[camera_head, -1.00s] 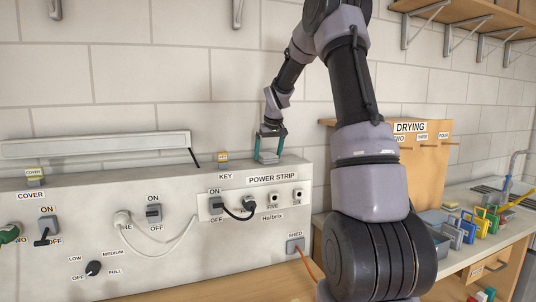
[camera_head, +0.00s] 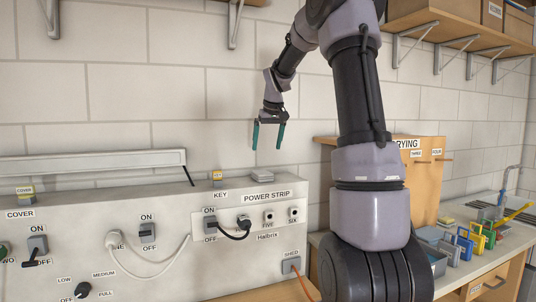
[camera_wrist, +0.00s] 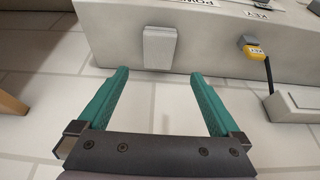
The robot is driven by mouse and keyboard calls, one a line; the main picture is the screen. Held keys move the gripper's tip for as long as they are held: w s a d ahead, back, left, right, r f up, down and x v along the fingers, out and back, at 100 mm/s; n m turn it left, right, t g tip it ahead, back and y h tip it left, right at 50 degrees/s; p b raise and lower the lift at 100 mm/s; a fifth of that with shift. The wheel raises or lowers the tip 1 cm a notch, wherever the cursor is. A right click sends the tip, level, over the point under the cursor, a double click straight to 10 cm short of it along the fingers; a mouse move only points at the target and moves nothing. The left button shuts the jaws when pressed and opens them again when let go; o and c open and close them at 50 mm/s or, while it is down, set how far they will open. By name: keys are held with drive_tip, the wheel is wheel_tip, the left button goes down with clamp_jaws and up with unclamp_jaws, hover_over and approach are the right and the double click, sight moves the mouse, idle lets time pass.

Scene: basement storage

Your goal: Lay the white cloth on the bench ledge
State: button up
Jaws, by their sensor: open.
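The white cloth (camera_head: 262,175) is a small, folded, pale block. It lies flat on the top ledge (camera_head: 120,187) of the grey panel unit, just behind the POWER STRIP label. My gripper (camera_head: 267,149) is open and empty above the cloth, its two teal fingers pointing down and clear of it. In the wrist view the cloth (camera_wrist: 159,48) shows on the grey ledge (camera_wrist: 205,38), beyond the open fingertips (camera_wrist: 160,73) and between their lines.
A yellow-topped KEY piece (camera_head: 216,178) sits on the ledge to the cloth's left. A long pale bar (camera_head: 90,163) runs along the ledge further left. A wooden DRYING board (camera_head: 418,190) with pegs stands right. The wall is behind.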

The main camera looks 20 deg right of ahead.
drive_tip(key=s+a+r+m+t, duration=0.1)
drive_tip(key=s+a+r, duration=0.15)
drive_tip(key=s, duration=0.45)
drive_tip(key=s+a+r, duration=0.2)
drive_tip(key=s+a, duration=0.2)
drive_tip(key=s, duration=0.3)
drive_tip(key=s+a+f+m+y, duration=0.1)
drive_tip(key=s+a+f, duration=0.1)
drive_tip(key=s, duration=0.7)
drive_tip(key=s+a+f+m+t+y, duration=0.1)
drive_tip(key=s+a+f+m, duration=0.1)
drive_tip(key=s, duration=0.8)
drive_tip(key=shift+s+a, duration=0.15)
drive_tip(key=shift+a, duration=0.15)
drive_tip(key=shift+t, duration=0.3)
